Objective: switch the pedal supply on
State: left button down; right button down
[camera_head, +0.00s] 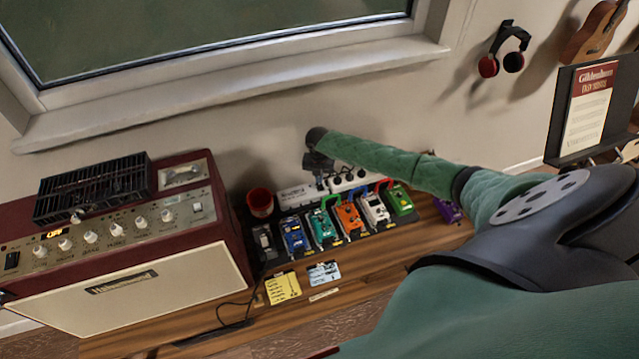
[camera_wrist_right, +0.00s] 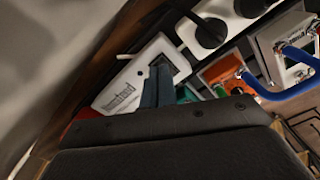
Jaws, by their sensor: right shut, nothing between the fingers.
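The pedal supply is a white box (camera_head: 292,197) with dark lettering, behind the row of pedals in the head view. In the right wrist view the white box (camera_wrist_right: 118,92) lies tilted across the upper middle, with a dark recess (camera_wrist_right: 181,60) at its right end that may be the switch. My right gripper (camera_head: 318,165) reaches down from the right, over the right end of the box. In the wrist view its closed fingers (camera_wrist_right: 158,84) lie in front of the box, with tips close to the dark recess; contact cannot be told. The switch's position is not readable. My left gripper is not in view.
A white power strip (camera_head: 347,182) with black plugs lies right of the supply. Several coloured pedals (camera_head: 322,226) stand in front. A red cup (camera_head: 261,202) and a dark red amplifier (camera_head: 215,240) stand to the left. The wall is close behind. Cards (camera_head: 283,287) lie in front.

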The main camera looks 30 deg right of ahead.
jog(key=shift+f+b, duration=0.3)
jog(key=shift+f, duration=0.25)
dwell(0.4)
jog(key=shift+r, duration=0.1)
jog(key=shift+r+p, duration=2.55)
jog(key=shift+r, duration=0.9)
